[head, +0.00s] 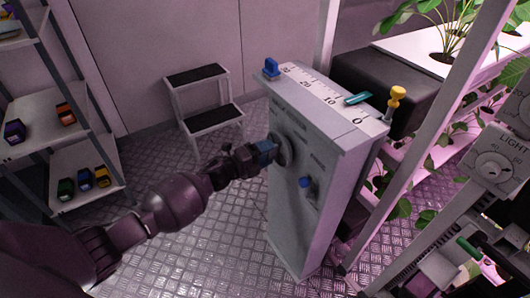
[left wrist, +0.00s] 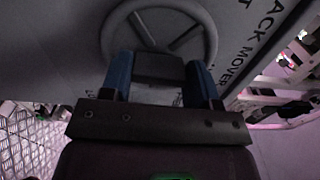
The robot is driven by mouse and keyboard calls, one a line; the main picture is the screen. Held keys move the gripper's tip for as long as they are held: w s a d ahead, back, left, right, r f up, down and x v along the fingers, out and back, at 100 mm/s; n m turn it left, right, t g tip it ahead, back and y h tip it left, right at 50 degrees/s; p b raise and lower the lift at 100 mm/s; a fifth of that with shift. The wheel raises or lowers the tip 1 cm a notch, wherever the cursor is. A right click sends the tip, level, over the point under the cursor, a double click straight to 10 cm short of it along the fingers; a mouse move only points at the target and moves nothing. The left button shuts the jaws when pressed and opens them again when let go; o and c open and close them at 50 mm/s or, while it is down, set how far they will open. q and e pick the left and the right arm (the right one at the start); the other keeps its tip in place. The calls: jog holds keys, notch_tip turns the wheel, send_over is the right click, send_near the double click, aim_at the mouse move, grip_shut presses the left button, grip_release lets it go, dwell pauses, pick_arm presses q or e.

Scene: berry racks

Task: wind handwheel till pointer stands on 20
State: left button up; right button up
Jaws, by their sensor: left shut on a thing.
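The handwheel (head: 285,148) is a grey spoked wheel on the side of a grey cabinet (head: 318,140). My left gripper (head: 268,150) is at the wheel. In the left wrist view its blue fingers (left wrist: 160,82) stand on either side of a dark block at the wheel's hub, shut on the handwheel (left wrist: 208,38), with the rim beyond them. On the cabinet top is a scale (head: 318,92) marked 0, 10, 20 and 30. The teal pointer (head: 357,98) lies between 0 and 10. My right gripper is not in view.
A blue block (head: 271,68) and a yellow knob (head: 397,94) stand at opposite ends of the cabinet top. A blue-tipped lever (head: 306,183) is below the wheel. A step stool (head: 205,95) stands behind, shelves at left. A white post runs close at right.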

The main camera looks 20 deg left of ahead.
pick_arm(q)
jog(key=shift+s+d+f+n+p, duration=0.15)
jog(key=shift+n+p, duration=0.45)
jog(key=shift+n, duration=3.05)
jog(key=shift+a+f+n+p, duration=0.1)
jog(key=shift+n+p, duration=0.45)
jog(key=shift+n, duration=3.1)
jog(key=o, duration=0.9)
jog(key=shift+p+v, duration=0.7)
jog(key=shift+v, duration=4.65)
